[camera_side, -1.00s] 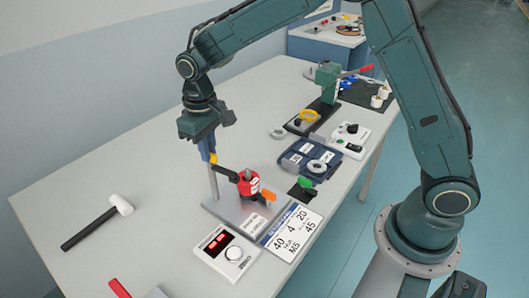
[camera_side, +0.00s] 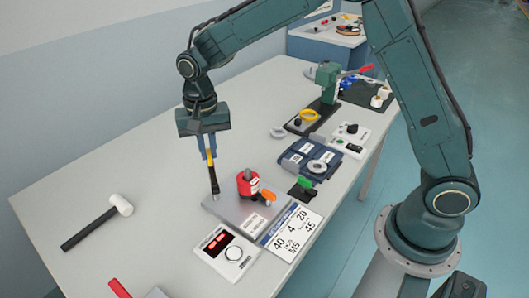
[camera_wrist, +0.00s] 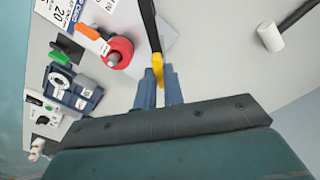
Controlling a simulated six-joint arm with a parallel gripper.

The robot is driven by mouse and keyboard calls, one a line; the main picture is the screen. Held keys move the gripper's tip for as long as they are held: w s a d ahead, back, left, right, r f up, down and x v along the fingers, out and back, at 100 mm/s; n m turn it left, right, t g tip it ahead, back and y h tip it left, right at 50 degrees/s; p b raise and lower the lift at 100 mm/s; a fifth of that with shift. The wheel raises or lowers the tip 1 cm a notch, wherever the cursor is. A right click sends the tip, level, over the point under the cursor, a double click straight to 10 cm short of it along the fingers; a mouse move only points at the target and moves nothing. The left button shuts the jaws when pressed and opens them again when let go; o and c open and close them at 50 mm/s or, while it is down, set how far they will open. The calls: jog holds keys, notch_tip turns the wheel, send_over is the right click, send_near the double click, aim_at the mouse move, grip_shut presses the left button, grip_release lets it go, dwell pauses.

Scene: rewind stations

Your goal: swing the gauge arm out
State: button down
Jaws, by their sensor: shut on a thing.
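The gauge arm is a thin black bar (camera_side: 214,183) with a yellow tip. In the side view it runs from my gripper (camera_side: 209,157) down toward the left part of the grey base plate (camera_side: 229,209). In the wrist view the black bar (camera_wrist: 148,22) leads up out of the picture, and its yellow tip (camera_wrist: 157,66) is between my blue fingers, which are shut on it. A red round part (camera_side: 248,184) with a dark top stands on the plate, to the right of the arm and apart from it. An orange lever (camera_side: 267,195) is beside it.
A display box with a knob (camera_side: 233,253) and a number card (camera_side: 291,230) lie in front of the plate. A blue tray (camera_side: 311,160) is to the right. A white-headed mallet (camera_side: 121,205) lies at left, with bare table between it and the plate.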

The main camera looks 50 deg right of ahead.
jog(key=shift+r, duration=0.1)
dwell(0.3)
jog(key=c, duration=1.5)
grip_release()
jog(key=shift+r, duration=0.1)
notch_tip(320, 180, up, 14)
jog(key=shift+f, duration=0.2)
jog(key=shift+s, duration=0.1)
